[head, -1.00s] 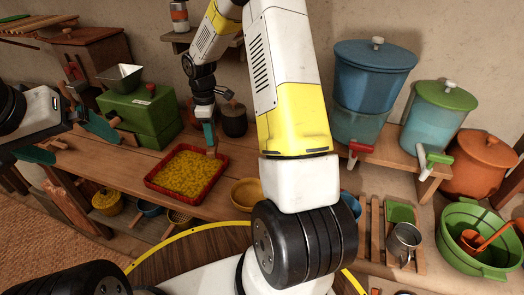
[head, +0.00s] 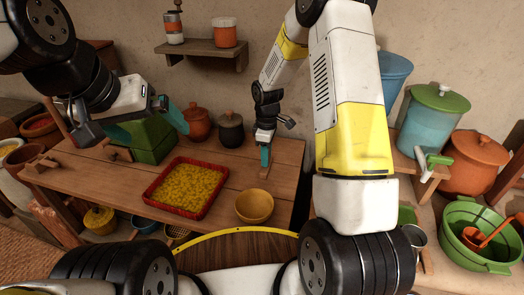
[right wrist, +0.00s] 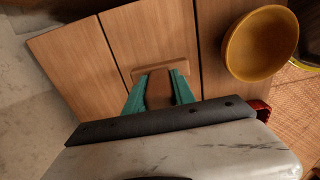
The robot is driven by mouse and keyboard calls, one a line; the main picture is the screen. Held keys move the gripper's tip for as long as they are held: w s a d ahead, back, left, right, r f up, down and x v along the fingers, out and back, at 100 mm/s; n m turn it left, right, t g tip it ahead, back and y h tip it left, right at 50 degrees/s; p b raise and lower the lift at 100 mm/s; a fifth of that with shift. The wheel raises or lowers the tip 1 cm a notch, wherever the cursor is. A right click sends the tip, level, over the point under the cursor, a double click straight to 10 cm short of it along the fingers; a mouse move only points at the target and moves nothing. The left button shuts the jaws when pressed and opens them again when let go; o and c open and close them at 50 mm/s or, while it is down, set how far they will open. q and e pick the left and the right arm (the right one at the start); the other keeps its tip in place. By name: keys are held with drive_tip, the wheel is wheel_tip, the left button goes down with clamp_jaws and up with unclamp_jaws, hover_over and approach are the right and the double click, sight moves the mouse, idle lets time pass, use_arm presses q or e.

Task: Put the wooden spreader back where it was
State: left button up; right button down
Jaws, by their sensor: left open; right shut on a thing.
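The wooden spreader (right wrist: 165,70) is a small flat bar with a brown handle. My right gripper (head: 265,157) is shut on its handle; the teal fingers flank it in the right wrist view (right wrist: 159,92). The bar is at or just above bare boards at the table's back right, right of the red tray; I cannot tell if it touches. The red tray (head: 151,196) holds a yellow spread layer of small pieces. My left gripper (head: 148,125) is open and empty, its teal fingers apart, in front of the green box.
A yellow bowl (head: 254,206) stands on the wooden table (head: 115,182), near the spreader; it also shows in the right wrist view (right wrist: 261,44). A dark lidded pot (head: 231,130), a terracotta pot (head: 196,123) and the green box (head: 152,140) stand at the back.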

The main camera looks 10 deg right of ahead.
drive_tip(key=shift+f, duration=1.95)
drive_tip(key=shift+f, duration=0.15)
drive_tip(key=c, duration=1.1)
unclamp_jaws()
drive_tip(key=shift+o, duration=0.2)
